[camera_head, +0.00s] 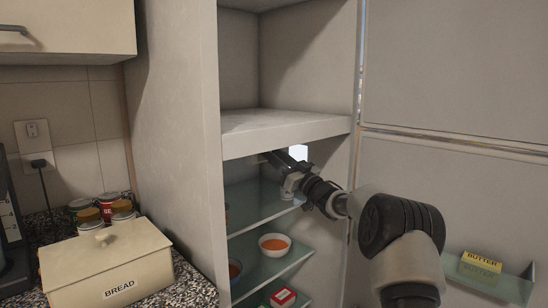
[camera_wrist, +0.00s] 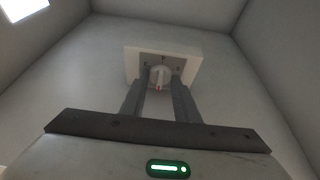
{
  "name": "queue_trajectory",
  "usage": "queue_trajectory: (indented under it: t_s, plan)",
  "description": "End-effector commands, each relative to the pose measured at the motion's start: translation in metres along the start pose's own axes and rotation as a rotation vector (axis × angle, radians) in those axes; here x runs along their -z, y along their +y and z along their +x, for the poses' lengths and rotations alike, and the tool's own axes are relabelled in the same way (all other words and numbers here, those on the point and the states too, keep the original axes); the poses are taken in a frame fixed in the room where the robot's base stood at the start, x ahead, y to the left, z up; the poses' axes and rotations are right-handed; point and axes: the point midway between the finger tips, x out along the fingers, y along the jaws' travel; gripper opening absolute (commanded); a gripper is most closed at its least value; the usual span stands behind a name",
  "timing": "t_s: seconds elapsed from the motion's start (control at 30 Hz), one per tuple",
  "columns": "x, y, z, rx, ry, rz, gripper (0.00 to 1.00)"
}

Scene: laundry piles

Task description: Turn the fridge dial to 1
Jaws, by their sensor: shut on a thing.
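The fridge dial (camera_wrist: 160,76) is a small pale knob with a reddish mark, on a white box (camera_wrist: 188,66) on the fridge's inner wall. My gripper (camera_wrist: 160,88) has its two dark fingers on either side of the knob and is shut on it. The numbers around the dial are too small to read. In the head view my arm reaches into the upper part of the open fridge, and my gripper (camera_head: 278,162) is partly hidden under the top edge. The dial is hidden in that view.
Below my arm are glass shelves (camera_head: 262,205) with a bowl of orange food (camera_head: 274,245) and a red box (camera_head: 283,297). The open door at right holds butter (camera_head: 480,265). A bread box (camera_head: 108,265) and jars (camera_head: 122,212) stand on the counter at left.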

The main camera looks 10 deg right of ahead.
Motion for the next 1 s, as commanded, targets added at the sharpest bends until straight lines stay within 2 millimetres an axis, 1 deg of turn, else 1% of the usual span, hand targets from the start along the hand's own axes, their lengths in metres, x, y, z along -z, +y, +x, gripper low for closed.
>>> queue_trajectory:
  t_s: [0.47, 0.5, 0.57, 0.6, 0.87, 1.0]
  plan:
    - [0.001, 0.0, 0.0, 0.007, 0.001, -0.016, 0.06]
    - [0.001, 0.0, 0.0, 0.007, 0.001, -0.016, 0.33]
    - [0.001, 0.0, 0.0, 0.007, 0.001, -0.016, 0.43]
    - [0.001, 0.0, 0.0, 0.007, 0.001, -0.016, 0.46]
    - [0.0, 0.0, 0.0, 0.006, 0.0, -0.015, 0.46]
    - [0.001, 0.001, -0.01, 0.005, -0.001, -0.015, 0.46]
